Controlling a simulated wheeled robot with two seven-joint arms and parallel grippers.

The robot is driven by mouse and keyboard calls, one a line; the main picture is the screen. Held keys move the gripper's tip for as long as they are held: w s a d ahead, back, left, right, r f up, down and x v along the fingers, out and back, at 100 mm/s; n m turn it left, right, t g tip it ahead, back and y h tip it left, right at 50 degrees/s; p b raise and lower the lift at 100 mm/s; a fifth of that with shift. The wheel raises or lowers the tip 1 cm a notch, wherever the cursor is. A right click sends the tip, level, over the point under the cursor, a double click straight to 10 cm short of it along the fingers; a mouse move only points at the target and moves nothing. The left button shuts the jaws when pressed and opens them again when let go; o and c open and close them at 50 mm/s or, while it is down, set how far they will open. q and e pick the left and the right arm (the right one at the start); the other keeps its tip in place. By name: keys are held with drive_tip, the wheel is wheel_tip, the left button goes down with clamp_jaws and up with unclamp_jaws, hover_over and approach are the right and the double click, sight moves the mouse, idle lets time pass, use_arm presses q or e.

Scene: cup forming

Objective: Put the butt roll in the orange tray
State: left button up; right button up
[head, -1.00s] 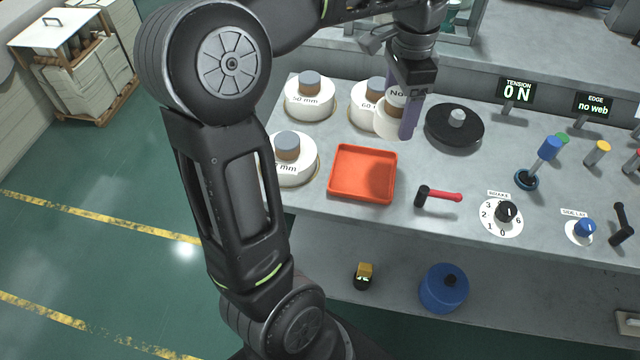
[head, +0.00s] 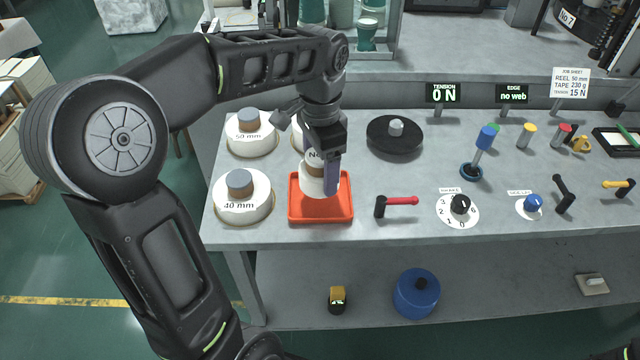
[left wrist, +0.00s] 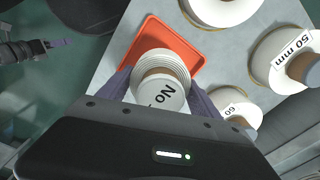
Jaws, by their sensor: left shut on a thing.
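The butt roll is a white roll (head: 315,186) with a brown core and a label starting "No", partly hidden by my fingers in the head view. My left gripper (head: 331,176) is shut on it and holds it over the orange tray (head: 293,214). In the left wrist view the roll (left wrist: 162,88) sits between the two purple fingers, with the orange tray (left wrist: 150,36) behind it. I cannot tell whether the roll touches the tray floor. The tray holds nothing else that I can see. My right gripper is not in the head view; a dark gripper (left wrist: 60,43) shows at the left of the left wrist view.
White rolls marked 50 mm (head: 251,140) and 40 mm (head: 243,204) stand left of the tray; a 60 roll (left wrist: 238,112) is behind it. Knobs and levers fill the bench's right side.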

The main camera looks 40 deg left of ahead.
use_arm(q)
drive_tip(key=shift+f, duration=0.35)
drive_tip(key=shift+f, duration=1.85)
drive_tip(key=shift+f, duration=0.2)
drive_tip(key=o, duration=1.2)
drive_tip(key=shift+r, duration=0.15)
